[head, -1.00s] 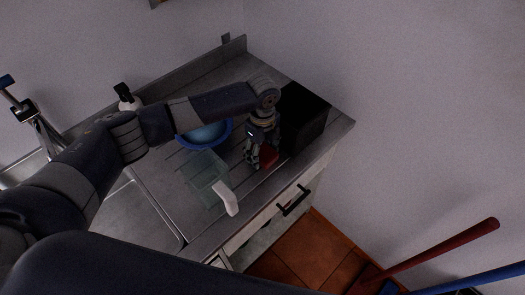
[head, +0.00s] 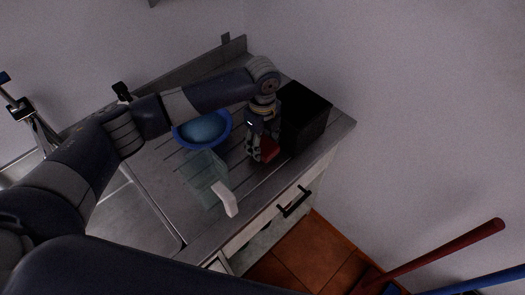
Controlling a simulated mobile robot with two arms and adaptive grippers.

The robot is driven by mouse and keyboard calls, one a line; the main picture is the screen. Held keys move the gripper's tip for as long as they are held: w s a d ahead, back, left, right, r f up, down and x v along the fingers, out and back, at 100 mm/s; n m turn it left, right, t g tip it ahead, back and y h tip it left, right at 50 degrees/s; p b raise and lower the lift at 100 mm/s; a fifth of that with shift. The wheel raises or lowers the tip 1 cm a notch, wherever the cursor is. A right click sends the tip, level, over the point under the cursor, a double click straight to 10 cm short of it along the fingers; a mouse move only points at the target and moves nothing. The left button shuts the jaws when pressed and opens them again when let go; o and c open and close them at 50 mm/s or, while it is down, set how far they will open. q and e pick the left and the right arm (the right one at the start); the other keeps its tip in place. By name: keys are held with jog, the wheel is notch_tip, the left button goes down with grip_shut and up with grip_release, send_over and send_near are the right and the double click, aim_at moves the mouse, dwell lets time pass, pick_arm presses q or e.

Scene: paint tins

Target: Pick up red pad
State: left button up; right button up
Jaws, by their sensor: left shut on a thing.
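The red pad (head: 269,149) shows at the fingers of my left gripper (head: 261,152), in front of the black box on the counter. The left gripper points down and is shut on the pad. The fingers hide part of the pad, and I cannot tell whether its underside still touches the counter. My right gripper is not in view.
A black box (head: 306,118) stands close to the right of the gripper. A blue bowl (head: 204,129) and a clear jug with a white handle (head: 230,203) stand to the left on the grey counter (head: 171,189). A sink lies further left.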

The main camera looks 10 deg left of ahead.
pick_arm(q)
jog(key=s+d+b, duration=0.1)
jog(key=s+d, duration=0.2)
jog(key=s, duration=0.4)
jog(key=s+d+r+b, duration=0.1)
jog(key=s+d+b, duration=0.1)
jog(key=s+d, duration=0.2)
jog(key=s, duration=0.3)
jog(key=shift+s+r, duration=0.15)
jog(key=shift+s, duration=0.1)
